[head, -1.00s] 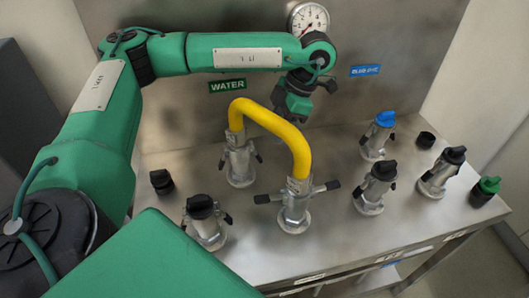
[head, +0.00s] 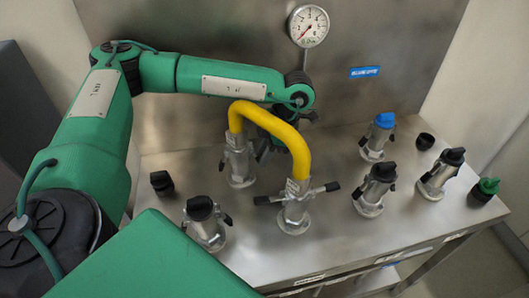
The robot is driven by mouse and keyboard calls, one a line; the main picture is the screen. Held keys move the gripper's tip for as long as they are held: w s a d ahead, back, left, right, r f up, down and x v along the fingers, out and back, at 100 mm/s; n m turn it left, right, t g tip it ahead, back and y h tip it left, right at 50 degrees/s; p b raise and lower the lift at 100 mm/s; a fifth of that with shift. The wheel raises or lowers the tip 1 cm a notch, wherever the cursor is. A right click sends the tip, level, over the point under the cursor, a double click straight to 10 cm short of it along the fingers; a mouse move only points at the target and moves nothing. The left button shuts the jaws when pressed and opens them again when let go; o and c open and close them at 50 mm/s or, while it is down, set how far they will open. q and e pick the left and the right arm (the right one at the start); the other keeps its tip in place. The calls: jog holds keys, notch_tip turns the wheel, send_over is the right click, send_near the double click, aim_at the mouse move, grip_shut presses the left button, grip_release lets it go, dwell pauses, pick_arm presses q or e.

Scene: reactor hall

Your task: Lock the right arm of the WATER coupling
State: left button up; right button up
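A yellow hose (head: 268,120) arches between two silver couplings. The rear coupling (head: 240,168) stands upright on the bench where the WATER sign hung above it. The sign is now hidden behind my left arm. The rear coupling's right arm is hard to make out against my gripper. The front coupling (head: 294,212) has both its arms spread out sideways. My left gripper (head: 264,146) is pointed down behind the hose, close to the right side of the rear coupling. The hose hides much of it, so its opening and any contact are unclear. My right gripper is not in view.
A short capped coupling (head: 205,222) stands at the front left, with a black cap (head: 162,183) behind it. To the right are a blue-capped coupling (head: 377,136), black-capped couplings (head: 374,190) and a green cap (head: 485,191). A gauge (head: 308,26) hangs on the back panel.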

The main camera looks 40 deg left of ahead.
pick_arm(q)
grip_shut()
jog(key=shift+f, duration=0.1)
jog(key=shift+s+g+y, duration=0.1)
jog(key=shift+g+y, duration=0.2)
jog(key=o, duration=0.6)
grip_release()
jog(key=shift+a+f, duration=0.1)
jog(key=shift+o, duration=0.2)
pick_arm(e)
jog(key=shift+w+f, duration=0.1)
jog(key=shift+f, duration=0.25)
